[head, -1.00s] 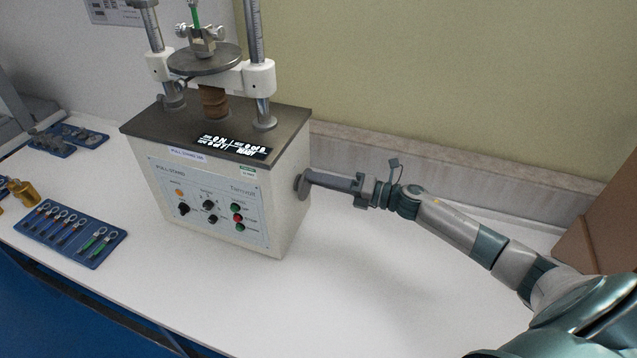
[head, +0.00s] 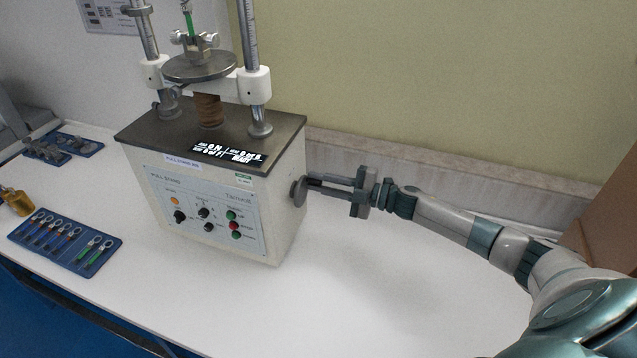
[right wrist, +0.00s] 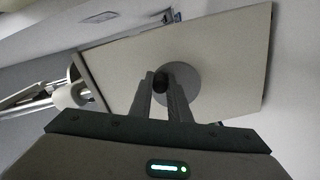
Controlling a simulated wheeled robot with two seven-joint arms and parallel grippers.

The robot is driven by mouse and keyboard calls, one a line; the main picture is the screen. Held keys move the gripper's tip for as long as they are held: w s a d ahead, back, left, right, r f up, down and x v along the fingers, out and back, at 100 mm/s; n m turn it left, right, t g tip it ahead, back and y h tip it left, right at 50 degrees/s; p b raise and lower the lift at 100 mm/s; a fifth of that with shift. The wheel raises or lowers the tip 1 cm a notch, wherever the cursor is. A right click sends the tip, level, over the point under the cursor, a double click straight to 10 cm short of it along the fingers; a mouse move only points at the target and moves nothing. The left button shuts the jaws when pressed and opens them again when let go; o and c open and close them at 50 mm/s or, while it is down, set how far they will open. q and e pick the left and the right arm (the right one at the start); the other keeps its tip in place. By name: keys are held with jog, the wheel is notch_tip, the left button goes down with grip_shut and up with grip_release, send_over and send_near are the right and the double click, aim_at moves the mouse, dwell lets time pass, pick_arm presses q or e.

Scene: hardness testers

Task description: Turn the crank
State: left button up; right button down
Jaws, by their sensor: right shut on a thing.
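The crank (head: 298,192) is a grey disc with a dark handle on the right side of the white pull stand (head: 222,205). In the right wrist view the disc (right wrist: 187,80) lies flat against the pale side panel, and its dark handle knob (right wrist: 161,81) sits between my fingertips. My right gripper (head: 318,185) reaches in from the right and is shut on that handle. My left gripper is not in view.
The pull stand has metal columns and a round plate (head: 200,66) on top. A blue tray (head: 66,241) of tools, a second tray (head: 62,148) and a brass piece (head: 15,200) lie at the left. The white table (head: 340,290) is clear in front; a brown box (head: 605,225) stands right.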

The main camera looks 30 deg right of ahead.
jog(key=m, duration=0.2)
jog(key=f+m, duration=0.1)
jog(key=shift+w+d+m, duration=0.2)
jog(key=shift+d+m, duration=0.05)
jog(key=shift+m, duration=0.15)
jog(key=shift+d+f+m, duration=0.1)
jog(key=shift+f+m, duration=0.2)
jog(key=shift+m, duration=0.7)
jog(key=shift+f+m, duration=0.25)
jog(key=shift+m, duration=0.75)
jog(key=c, duration=1.7)
grip_release()
jog(key=shift+o, duration=0.2)
jog(key=b+v, duration=0.5)
jog(key=v, duration=1.2)
jog(key=shift+b, duration=0.4)
